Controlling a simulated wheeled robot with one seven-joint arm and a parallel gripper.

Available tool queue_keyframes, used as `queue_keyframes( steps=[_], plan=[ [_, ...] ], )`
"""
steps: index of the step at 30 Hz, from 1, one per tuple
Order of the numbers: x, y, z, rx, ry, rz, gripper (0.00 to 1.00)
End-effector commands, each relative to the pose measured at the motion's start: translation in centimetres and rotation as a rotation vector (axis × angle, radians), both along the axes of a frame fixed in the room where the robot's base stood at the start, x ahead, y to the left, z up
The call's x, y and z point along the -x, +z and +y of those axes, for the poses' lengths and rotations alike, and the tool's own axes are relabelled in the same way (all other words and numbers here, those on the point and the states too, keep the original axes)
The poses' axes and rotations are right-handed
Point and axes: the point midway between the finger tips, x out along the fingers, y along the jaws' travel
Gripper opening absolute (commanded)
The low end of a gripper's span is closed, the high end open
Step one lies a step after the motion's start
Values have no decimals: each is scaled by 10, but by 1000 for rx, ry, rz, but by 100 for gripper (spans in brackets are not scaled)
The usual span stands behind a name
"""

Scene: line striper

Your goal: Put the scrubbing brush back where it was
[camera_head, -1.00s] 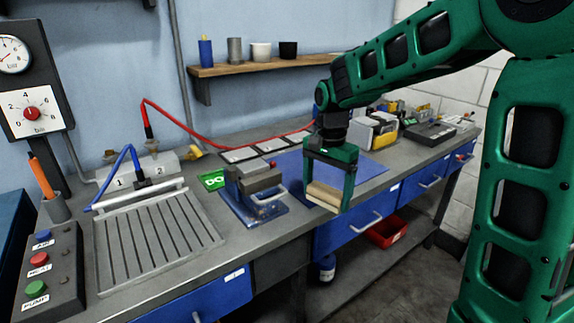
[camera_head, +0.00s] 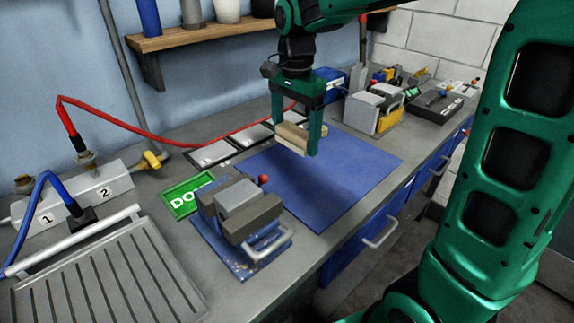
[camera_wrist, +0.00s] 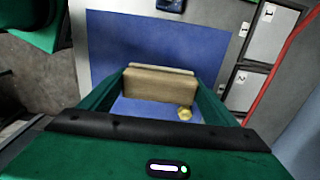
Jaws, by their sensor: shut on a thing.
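The scrubbing brush (camera_head: 293,137) has a tan wooden block and a pale strip along one edge. My gripper (camera_head: 297,135) points down and is shut on it, holding it above the blue mat (camera_head: 350,165). In the wrist view the brush (camera_wrist: 160,86) sits level between the two green fingers, with the blue mat (camera_wrist: 190,40) behind it. A small yellow thing (camera_wrist: 184,113) shows just beside the brush in the wrist view; I cannot tell what it is.
A vise (camera_head: 240,212) stands left of the mat, near a green sign (camera_head: 187,195). Grey numbered plates (camera_head: 212,153) lie behind the mat, with a red hose (camera_head: 185,146) above them. A grey and yellow case (camera_head: 374,108) stands to the right. A shelf (camera_head: 190,38) hangs above.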

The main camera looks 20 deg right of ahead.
Motion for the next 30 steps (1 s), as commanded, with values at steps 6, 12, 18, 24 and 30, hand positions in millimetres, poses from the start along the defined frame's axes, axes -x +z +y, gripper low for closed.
queue_keyframes(
  steps=[6,12,18,24,30],
  plan=[
    [1,-32,1,1,-2,4,57],
    [1,-58,-2,0,-5,2,57],
    [1,-71,-4,0,-8,2,57],
    [1,-97,-5,0,-9,3,57],
    [1,-99,-5,0,-10,0,57]
  ],
)
